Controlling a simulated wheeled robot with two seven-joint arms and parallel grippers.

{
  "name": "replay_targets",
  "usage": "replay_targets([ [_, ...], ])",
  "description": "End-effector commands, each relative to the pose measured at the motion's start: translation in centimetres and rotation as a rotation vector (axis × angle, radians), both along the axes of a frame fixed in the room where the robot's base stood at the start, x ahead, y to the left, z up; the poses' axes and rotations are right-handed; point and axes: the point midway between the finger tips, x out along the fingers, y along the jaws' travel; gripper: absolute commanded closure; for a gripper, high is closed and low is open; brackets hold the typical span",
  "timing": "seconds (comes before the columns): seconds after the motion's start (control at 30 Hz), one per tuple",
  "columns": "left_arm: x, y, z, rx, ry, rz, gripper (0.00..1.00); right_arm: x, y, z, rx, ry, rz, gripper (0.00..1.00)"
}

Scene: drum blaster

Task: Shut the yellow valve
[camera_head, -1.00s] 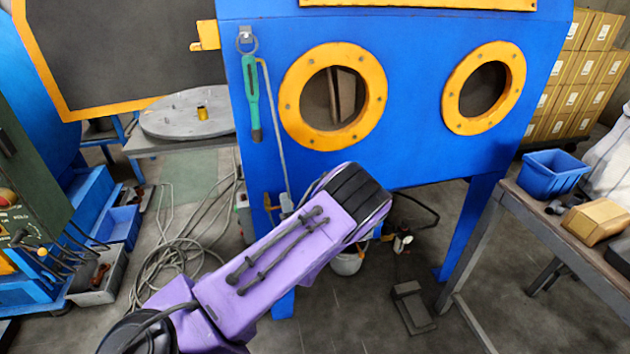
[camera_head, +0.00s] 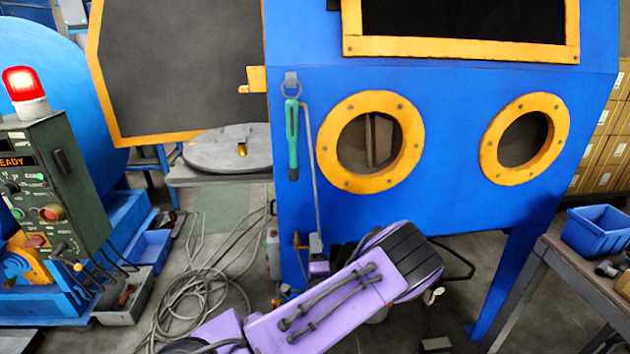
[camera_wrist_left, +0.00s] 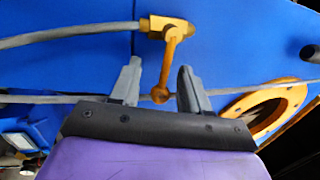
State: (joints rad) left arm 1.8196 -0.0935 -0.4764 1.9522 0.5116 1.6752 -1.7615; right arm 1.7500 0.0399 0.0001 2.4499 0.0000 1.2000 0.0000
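The yellow valve (camera_wrist_left: 168,26) shows in the left wrist view on a grey pipe against the blue cabinet, its lever hanging down to a round end. My left gripper (camera_wrist_left: 158,82) is open, with one finger on each side of the lever's lower end. Whether a finger touches it I cannot tell. In the head view the valve (camera_head: 299,240) is small, low on the cabinet's left front, and my left gripper (camera_head: 316,244) is just right of it, partly hidden behind my purple forearm. My right gripper is in neither view.
The blue cabinet (camera_head: 440,215) has two orange-ringed portholes. A green-handled tool (camera_head: 292,140) hangs above the valve beside a thin pipe. Coiled cables (camera_head: 200,305) lie on the floor. A control box (camera_head: 50,190) with a red lamp stands left, a workbench (camera_head: 565,270) right.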

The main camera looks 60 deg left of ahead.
Motion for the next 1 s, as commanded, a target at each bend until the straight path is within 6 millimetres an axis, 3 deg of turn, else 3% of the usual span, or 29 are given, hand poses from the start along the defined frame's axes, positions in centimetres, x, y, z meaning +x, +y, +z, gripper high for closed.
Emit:
replay_targets([
  [0.27,-0.4,-1.1,-0.2,-0.001,-0.001,-0.004,0.54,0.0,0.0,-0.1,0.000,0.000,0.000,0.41],
  [0.5,-3.1,-6.0,-1.4,-0.001,0.000,-0.004,0.54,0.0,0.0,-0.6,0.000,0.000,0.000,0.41],
  [0.7,-4.7,-8.6,-2.0,0.000,-0.001,-0.001,0.54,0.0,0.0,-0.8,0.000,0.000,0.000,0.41],
  [1.0,-5.0,-9.1,-2.0,0.000,-0.002,0.000,0.54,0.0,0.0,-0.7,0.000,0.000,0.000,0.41],
])
